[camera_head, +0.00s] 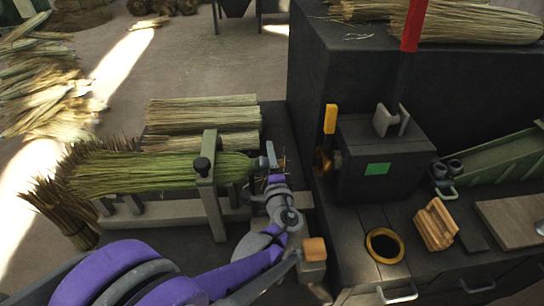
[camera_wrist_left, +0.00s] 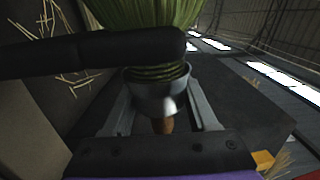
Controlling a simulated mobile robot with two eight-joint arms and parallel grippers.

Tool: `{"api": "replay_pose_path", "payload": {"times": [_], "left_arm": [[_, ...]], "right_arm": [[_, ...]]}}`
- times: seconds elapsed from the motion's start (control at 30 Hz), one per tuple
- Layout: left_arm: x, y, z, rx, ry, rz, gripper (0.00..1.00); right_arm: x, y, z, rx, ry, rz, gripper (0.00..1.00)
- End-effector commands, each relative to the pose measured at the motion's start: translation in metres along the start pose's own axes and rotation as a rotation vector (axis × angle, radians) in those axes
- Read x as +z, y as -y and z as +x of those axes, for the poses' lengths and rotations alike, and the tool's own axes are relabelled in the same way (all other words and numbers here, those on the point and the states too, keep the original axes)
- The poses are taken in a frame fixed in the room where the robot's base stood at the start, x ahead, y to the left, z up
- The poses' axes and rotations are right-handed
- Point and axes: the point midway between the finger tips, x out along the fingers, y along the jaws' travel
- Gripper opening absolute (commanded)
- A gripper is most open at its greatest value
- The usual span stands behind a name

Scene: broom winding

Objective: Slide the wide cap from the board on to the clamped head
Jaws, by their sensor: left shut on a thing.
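The clamped head (camera_head: 150,172) is a bundle of green bristles lying level, with its bound end toward the right. A grey-green clamp (camera_head: 207,165) with a dark knob crosses it. In the left wrist view the head (camera_wrist_left: 150,14) comes from the top, past a black bar (camera_wrist_left: 90,52). My left gripper (camera_head: 269,165) is at the bound end, shut on the wide cap (camera_wrist_left: 158,98), a grey metal cup. The cap's mouth is around or right against the bound end; how deep is unclear. A brown stub (camera_wrist_left: 165,126) shows below the cap. My right gripper is out of view.
A dark machine (camera_head: 380,160) with a red lever (camera_head: 412,25) stands to the right. Its bench holds a brass ring (camera_head: 385,246), a wooden block (camera_head: 435,225) and a pale board (camera_head: 512,218). Straw bundles (camera_head: 205,118) lie behind the head.

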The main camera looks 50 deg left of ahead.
Motion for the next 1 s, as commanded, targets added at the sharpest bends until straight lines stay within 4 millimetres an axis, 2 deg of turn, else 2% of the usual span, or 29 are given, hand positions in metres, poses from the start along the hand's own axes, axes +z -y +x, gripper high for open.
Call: {"api": "replay_pose_path", "payload": {"times": [0.33,0.37,0.53,0.83,1.0], "left_arm": [[0.000,0.000,0.000,0.000,0.000,0.000,0.07],[0.000,0.000,0.000,0.000,0.000,0.000,0.64],[0.000,0.000,0.000,0.000,0.000,0.000,0.94],[0.000,0.000,-0.001,0.000,0.000,0.000,0.94],[-0.001,0.000,-0.019,0.000,-0.003,-0.001,0.94]], "right_arm": [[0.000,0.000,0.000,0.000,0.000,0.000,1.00],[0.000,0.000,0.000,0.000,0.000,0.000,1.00],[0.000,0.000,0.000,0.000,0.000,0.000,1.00],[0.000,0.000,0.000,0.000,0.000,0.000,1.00],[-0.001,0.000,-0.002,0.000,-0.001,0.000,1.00]]}}
